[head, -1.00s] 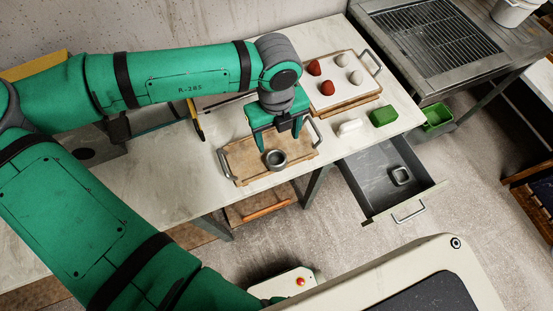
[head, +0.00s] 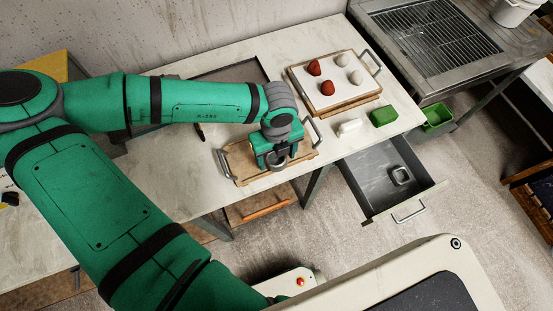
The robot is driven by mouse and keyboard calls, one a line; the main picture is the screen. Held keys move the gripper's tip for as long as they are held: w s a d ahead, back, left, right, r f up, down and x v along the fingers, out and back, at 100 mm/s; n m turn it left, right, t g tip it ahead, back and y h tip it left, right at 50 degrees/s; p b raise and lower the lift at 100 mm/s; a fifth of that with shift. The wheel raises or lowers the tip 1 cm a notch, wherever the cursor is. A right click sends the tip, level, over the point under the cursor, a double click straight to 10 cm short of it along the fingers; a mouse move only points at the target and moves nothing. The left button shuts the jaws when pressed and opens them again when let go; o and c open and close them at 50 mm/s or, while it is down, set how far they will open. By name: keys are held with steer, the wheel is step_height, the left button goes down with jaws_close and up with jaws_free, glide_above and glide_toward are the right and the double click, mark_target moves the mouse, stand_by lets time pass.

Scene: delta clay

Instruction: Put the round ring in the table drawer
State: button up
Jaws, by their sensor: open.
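The round grey ring (head: 277,167) lies on the wooden tray (head: 240,170) near its front edge, partly hidden by my gripper. My gripper (head: 277,160) is open and low over the tray, right at the ring. I cannot tell whether its fingers touch the ring. The grey table drawer (head: 372,190) is pulled out at the right, below the tabletop. A squarish grey ring (head: 400,175) lies inside it, near its right side.
A second tray (head: 332,92) with red and pale lumps stands behind. A white block (head: 349,126) and a green block (head: 384,117) lie on the tabletop between the trays and the drawer. A metal grill table (head: 425,45) stands at the back right.

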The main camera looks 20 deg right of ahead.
steer(key=shift+f, duration=0.2)
steer(key=c, duration=1.3)
steer(key=shift+r, duration=0.1)
